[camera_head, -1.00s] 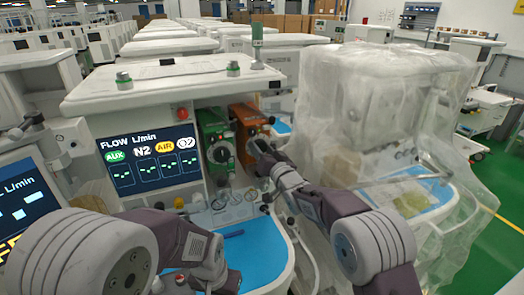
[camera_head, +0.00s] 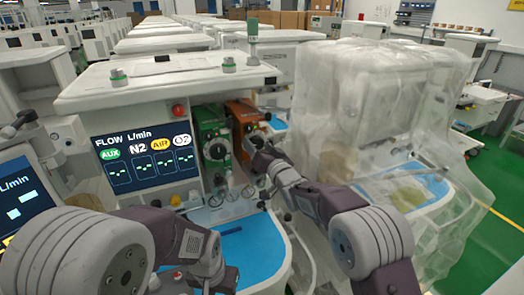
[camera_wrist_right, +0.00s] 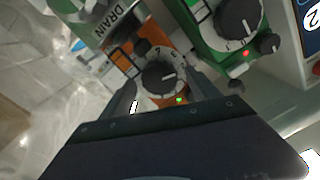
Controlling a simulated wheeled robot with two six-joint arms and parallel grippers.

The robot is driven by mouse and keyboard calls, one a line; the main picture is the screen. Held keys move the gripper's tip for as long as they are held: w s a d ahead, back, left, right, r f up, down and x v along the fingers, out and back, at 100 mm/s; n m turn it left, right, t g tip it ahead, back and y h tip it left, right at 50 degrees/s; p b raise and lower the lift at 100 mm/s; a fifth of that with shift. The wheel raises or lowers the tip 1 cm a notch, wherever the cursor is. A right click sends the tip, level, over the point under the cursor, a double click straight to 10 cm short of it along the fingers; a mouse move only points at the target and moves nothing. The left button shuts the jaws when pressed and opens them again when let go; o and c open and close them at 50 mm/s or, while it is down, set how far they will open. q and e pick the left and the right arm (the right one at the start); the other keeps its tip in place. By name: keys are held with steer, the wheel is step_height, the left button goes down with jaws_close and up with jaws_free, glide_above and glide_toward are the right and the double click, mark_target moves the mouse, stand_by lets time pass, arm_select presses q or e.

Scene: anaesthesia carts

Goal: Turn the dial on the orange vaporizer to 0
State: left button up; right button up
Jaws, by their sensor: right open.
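The orange vaporizer (camera_head: 243,112) is mounted on the anaesthesia cart, right of a green vaporizer (camera_head: 211,132). In the right wrist view, the orange vaporizer (camera_wrist_right: 122,58) has a black dial (camera_wrist_right: 158,77) with a white pointer mark and a numbered ring; the numbers are too small to read surely. A small green light shows beside the dial. My right gripper (camera_head: 257,146) is in front of the orange vaporizer. In the wrist view, my right gripper (camera_wrist_right: 161,84) is open, with one finger on each side of the dial; contact cannot be told.
The green vaporizer's dial (camera_wrist_right: 237,18) is close by in the wrist view. A flow screen (camera_head: 148,157) is left of the vaporizers. A blue work surface (camera_head: 245,240) lies below. A plastic-covered cart (camera_head: 375,110) stands close on the right.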

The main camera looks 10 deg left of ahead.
steer(key=b+v, duration=0.2)
steer(key=v, duration=0.6)
steer(key=shift+s+d, duration=0.25)
steer(key=shift+s, duration=0.1)
steer(key=w+a+n+p, duration=0.1)
steer(key=w+n, duration=0.1)
steer(key=w+a+n+p, duration=0.4)
steer(key=w+n, duration=0.1)
steer(key=shift+a, duration=0.15)
steer(key=shift+c, duration=0.2)
